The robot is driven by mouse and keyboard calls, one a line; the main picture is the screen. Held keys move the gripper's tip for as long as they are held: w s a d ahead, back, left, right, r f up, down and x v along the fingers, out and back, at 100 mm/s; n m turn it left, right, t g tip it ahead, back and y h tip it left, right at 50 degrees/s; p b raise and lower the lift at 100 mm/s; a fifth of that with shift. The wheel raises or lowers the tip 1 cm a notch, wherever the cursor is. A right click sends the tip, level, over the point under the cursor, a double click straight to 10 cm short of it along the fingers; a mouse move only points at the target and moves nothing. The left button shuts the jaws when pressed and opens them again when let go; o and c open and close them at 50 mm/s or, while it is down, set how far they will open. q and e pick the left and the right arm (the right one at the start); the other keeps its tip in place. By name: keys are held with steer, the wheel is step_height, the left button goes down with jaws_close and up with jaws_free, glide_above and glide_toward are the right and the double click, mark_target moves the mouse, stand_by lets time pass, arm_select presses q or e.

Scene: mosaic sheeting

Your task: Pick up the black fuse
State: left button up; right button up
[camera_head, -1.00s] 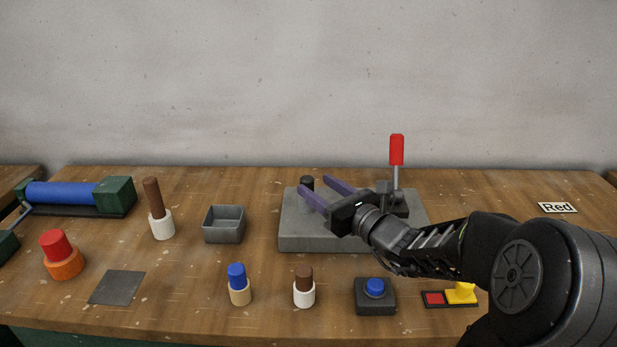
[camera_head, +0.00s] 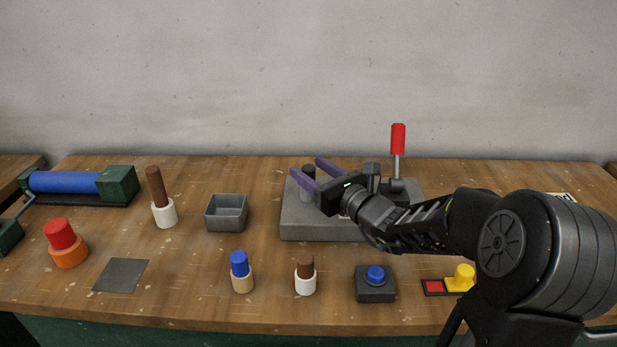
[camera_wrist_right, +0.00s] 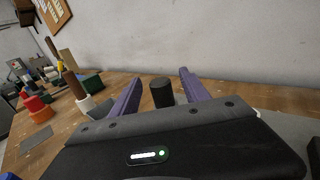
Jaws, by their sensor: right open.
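The black fuse (camera_head: 308,169) is a short upright dark cylinder over a grey cylindrical part at the back left of a grey block (camera_head: 293,229). My right gripper (camera_head: 305,166) is open, its two purple fingers around the fuse's upper part. In the right wrist view the fuse (camera_wrist_right: 162,94) stands between the fingers (camera_wrist_right: 160,77), with visible gaps on both sides. Its lower end is hidden there by the gripper body. My left gripper is not in view.
A red-handled lever (camera_head: 398,140) rises from the block, right of the gripper. A grey tray (camera_head: 227,222), a brown peg in a white holder (camera_head: 164,214) and a blue button (camera_head: 376,273) stand nearby. Free wood lies left of the block.

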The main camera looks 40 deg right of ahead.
steer(key=w, duration=0.4)
steer(key=shift+w+p, duration=0.2)
steer(key=shift+p, duration=0.1)
jaws_close()
stand_by(0.6)
